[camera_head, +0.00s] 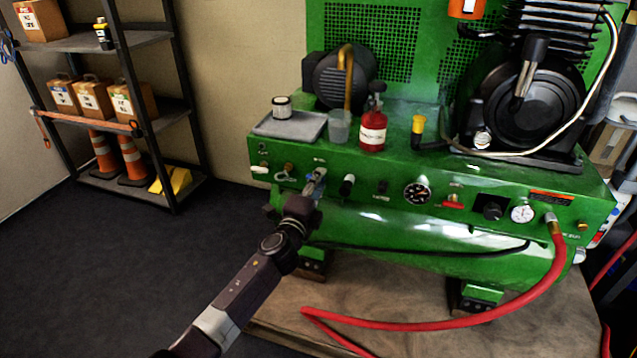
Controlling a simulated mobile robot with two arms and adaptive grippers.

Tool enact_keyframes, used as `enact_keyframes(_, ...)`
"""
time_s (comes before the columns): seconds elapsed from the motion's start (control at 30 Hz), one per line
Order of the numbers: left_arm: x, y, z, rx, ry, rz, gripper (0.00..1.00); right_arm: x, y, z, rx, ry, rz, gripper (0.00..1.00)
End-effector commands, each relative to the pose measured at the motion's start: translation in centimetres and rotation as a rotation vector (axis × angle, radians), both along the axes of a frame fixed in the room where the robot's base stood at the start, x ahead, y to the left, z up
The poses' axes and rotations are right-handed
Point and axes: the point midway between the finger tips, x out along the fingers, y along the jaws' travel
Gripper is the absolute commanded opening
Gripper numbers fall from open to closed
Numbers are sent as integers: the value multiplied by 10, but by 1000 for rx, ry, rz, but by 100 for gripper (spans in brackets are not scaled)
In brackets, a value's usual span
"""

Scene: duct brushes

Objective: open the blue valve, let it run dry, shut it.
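A green compressor (345,230) stands on a brown board, with a row of fittings along its front panel. My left gripper (314,186) reaches up from the lower left to the left part of this panel. A small bluish piece (317,190), perhaps the blue valve, shows at its fingertips. The gripper hides most of that piece, so I cannot tell how its handle is turned or whether the fingers close on it. No liquid or outflow can be made out there. My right gripper is not in view.
A red hose (470,318) runs from the panel's right end across the brown board (555,325). A grey tray (290,125), a clear cup (339,127) and a red bottle (373,130) stand on the compressor's ledge. The floor at left is clear before a shelf rack (172,117).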

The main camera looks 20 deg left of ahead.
Motion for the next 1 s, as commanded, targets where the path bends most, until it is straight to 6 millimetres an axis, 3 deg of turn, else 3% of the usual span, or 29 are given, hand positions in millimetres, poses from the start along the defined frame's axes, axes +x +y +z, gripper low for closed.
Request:
enact_keyframes(0.2, -1, 0, 1, 0, -2, 0, 27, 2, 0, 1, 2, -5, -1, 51)
enact_keyframes(0.37, -15, 1, 0, 1, -2, 0, 27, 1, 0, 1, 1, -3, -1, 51)
enact_keyframes(0.8, -95, 3, 0, 0, 1, -1, 27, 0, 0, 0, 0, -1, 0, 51)
enact_keyframes(1.0, -116, 4, 0, 0, 1, 0, 27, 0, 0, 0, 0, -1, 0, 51)
